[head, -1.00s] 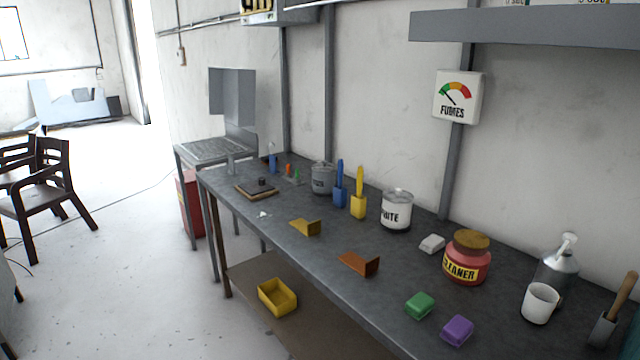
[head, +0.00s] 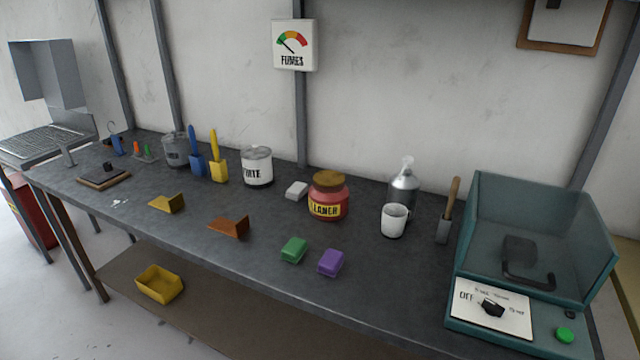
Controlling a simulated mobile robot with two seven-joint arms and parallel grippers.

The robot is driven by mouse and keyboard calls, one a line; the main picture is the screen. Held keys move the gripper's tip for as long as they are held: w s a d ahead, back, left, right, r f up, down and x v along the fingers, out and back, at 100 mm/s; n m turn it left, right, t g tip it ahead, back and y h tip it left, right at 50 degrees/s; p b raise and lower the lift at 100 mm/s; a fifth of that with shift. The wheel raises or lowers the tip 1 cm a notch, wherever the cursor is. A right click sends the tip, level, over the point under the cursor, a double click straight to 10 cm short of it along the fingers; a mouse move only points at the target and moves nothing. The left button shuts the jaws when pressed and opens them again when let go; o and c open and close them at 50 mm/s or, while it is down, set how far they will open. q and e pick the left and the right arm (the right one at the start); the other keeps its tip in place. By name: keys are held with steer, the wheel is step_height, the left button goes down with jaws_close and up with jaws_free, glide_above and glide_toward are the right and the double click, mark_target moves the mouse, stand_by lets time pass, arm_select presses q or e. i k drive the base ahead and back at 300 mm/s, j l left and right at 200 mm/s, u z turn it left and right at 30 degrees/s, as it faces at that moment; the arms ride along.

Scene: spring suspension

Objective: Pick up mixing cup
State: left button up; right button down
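A white cup (head: 393,221), which looks like the mixing cup, stands upright on the dark workbench (head: 290,280), right of the middle in the head view. It is just in front of a grey pump bottle (head: 403,186), whose lower part it hides. A red jar (head: 328,196) with a brown lid stands to its left. A tool with a wooden handle (head: 452,194) stands to its right. Neither of my grippers shows in the head view.
A teal machine (head: 541,223) with a dial fills the bench's right end. Green (head: 294,249) and purple (head: 331,262) blocks lie near the front edge. A white paint can (head: 257,167) stands further left. The bench in front of the cup is clear.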

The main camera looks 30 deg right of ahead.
mark_target(394, 215)
steer(key=z, duration=1.3)
